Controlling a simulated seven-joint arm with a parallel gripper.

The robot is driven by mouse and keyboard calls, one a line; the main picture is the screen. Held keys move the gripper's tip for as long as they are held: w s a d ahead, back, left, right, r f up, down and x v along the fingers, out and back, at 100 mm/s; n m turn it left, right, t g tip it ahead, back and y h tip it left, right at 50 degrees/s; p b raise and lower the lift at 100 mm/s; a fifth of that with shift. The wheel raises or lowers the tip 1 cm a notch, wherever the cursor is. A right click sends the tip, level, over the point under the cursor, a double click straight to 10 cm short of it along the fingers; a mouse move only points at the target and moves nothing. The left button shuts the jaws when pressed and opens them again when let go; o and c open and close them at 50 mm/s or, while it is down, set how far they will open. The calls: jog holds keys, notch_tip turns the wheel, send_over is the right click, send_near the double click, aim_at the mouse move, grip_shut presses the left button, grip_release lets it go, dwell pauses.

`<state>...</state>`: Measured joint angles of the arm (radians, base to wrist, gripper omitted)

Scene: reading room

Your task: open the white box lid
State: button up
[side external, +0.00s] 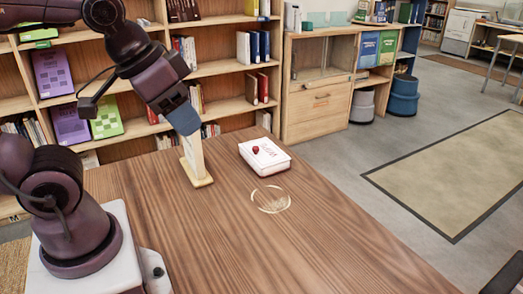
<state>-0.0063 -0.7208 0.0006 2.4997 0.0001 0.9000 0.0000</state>
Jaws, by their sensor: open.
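The white box (264,157) sits on the wooden table, near its far edge. It has red lettering and a small dark red knob (256,150) on top, and its lid looks shut. My gripper (185,122) is to the left of the box and higher than it, pointing down, open and apart from the box. Its fingertips are not clearly seen.
The table's front and right are otherwise clear. A bookshelf (222,67) and a wooden cabinet (316,102) stand behind.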

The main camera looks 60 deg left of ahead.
jog(key=w+a+f+n+g, duration=0.2)
jog(key=w+a+f, duration=0.2)
jog(key=w, duration=0.2)
jog(key=w+a+f+n+g, duration=0.2)
jog(key=w+a+f+n, duration=0.15)
jog(key=w, duration=0.25)
jog(key=n+y, duration=0.5)
jog(key=n, duration=0.6)
send_near(256, 147)
jog(key=shift+m+h, duration=0.25)
jog(key=shift+h, duration=0.05)
jog(key=x, duration=0.8)
jog(key=shift+a+f, duration=0.3)
